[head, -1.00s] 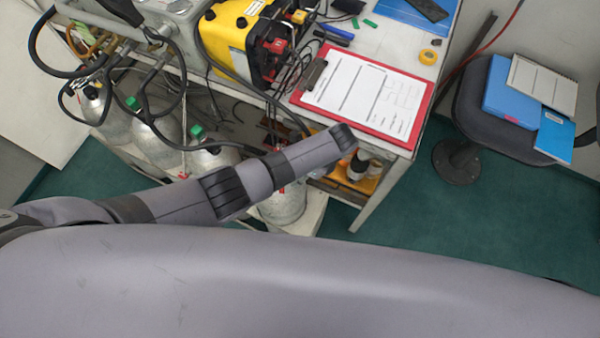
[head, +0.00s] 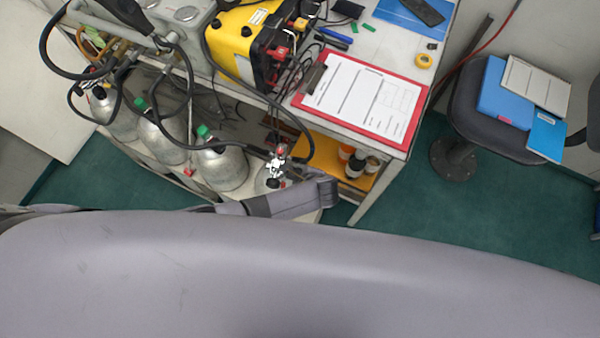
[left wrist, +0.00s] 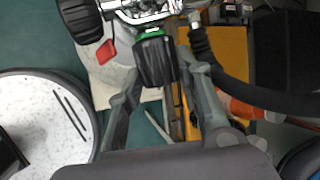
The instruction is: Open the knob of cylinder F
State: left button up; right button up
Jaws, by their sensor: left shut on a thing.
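In the left wrist view a dark knob (left wrist: 155,60) with a green ring sits on a shiny metal valve (left wrist: 145,12). My left gripper (left wrist: 157,70) has one finger on each side of the knob and is shut on it. In the head view my left arm reaches to the rightmost silver cylinder (head: 268,182), whose valve (head: 276,165) stands just above the arm. The gripper itself cannot be made out there. No letter F is readable. My right gripper is in neither view.
Several other silver cylinders, one with a green cap (head: 204,131), stand left under the bench. A black hose (left wrist: 250,90) runs right of the gripper. A red tag (left wrist: 106,50) hangs left of the knob. A yellow shelf (head: 325,155) holds bottles. A chair (head: 470,125) stands right.

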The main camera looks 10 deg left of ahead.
pick_arm(q)
jog(key=shift+s+f, duration=0.1)
jog(key=shift+s, duration=0.05)
dwell(0.4)
jog(key=o, duration=1.2)
jog(key=v, duration=1.2)
jog(key=shift+s, duration=0.15)
jog(key=shift+f, duration=0.1)
